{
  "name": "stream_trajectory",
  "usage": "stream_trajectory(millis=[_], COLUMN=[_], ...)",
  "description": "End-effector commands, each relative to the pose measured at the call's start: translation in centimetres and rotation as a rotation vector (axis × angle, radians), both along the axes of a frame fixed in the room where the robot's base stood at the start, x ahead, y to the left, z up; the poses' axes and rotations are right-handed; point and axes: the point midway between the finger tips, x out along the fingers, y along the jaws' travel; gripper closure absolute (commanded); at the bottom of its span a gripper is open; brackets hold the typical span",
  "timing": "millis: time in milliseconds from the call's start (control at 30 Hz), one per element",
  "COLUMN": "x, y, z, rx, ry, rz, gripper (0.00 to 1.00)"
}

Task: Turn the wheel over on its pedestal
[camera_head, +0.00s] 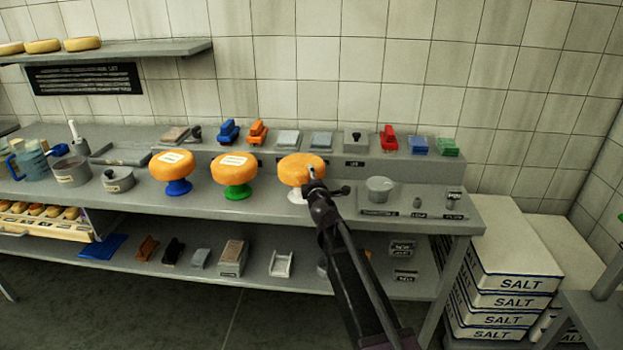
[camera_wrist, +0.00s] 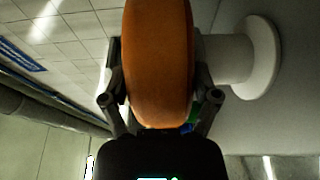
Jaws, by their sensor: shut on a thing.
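The orange cheese wheel (camera_head: 300,166) at the right of the row is at the white pedestal (camera_head: 296,196), and no white label shows on its visible top. My gripper (camera_head: 314,180) reaches it from the front right. In the wrist view my gripper (camera_wrist: 158,70) is shut on the wheel (camera_wrist: 157,60), one finger along each flat face. The white pedestal (camera_wrist: 262,58) shows beside the wheel there, its stem toward the wheel's right face. I cannot tell whether wheel and pedestal touch. The wheel's underside is hidden in the head view.
Two labelled orange wheels stand to the left, on a blue pedestal (camera_head: 178,187) and a green pedestal (camera_head: 237,191). A raised back ledge (camera_head: 375,172) holds several small coloured items. A metal pot (camera_head: 380,188) stands right of my gripper. Salt boxes (camera_head: 510,265) are stacked at the right.

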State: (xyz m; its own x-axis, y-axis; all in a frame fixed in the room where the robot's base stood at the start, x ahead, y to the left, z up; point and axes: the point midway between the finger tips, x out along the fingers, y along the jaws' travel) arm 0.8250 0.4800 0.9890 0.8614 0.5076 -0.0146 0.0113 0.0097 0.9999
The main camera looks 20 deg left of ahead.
Motion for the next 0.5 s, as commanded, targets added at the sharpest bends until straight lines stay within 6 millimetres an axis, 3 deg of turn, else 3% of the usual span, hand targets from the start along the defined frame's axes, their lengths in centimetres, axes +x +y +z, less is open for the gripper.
stream_trajectory(millis=[500], x=[-0.04], y=[0.07], z=[-0.32], rx=[0.001], ry=[0.000], rz=[0.002], gripper=[0.83])
